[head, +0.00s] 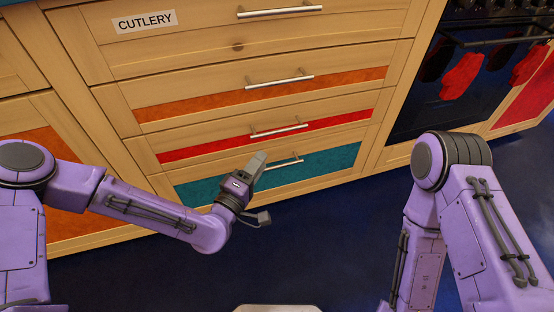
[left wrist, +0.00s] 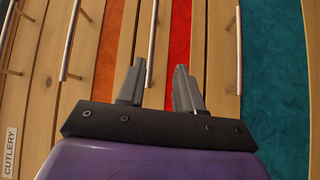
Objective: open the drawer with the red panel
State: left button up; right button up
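The drawer with the red panel (head: 215,146) is shut, third down in the wooden drawer stack, with a silver bar handle (head: 278,130). In the left wrist view the red panel (left wrist: 180,35) runs upright with its handle (left wrist: 153,40) just left of it. My left gripper (head: 258,160) is in front of the lower drawers, below the red drawer's handle in the head view. Its fingers (left wrist: 157,82) are apart and empty, one on each side of the handle's line. I cannot tell whether they reach around the bar. My right gripper is out of view.
An orange-panel drawer (head: 200,103) is above and a teal-panel drawer (head: 330,160) below, both shut with bar handles. The top drawer has a CUTLERY label (head: 145,21). A dark oven (head: 420,100) with red mitts (head: 460,77) stands at right. The dark blue floor (head: 330,230) in front is clear.

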aim_at(277, 132)
pick_arm(q)
jog(key=shift+t, duration=0.4)
jog(key=x, duration=0.3)
jog(key=b+x, duration=0.1)
jog(key=x, duration=0.3)
jog(key=b+x, duration=0.1)
jog(key=x, duration=0.2)
jog(key=shift+w+r, duration=0.35)
jog(key=shift+w+d+r, duration=0.1)
jog(key=shift+w+d, duration=0.05)
jog(key=shift+w, duration=0.1)
grip_shut()
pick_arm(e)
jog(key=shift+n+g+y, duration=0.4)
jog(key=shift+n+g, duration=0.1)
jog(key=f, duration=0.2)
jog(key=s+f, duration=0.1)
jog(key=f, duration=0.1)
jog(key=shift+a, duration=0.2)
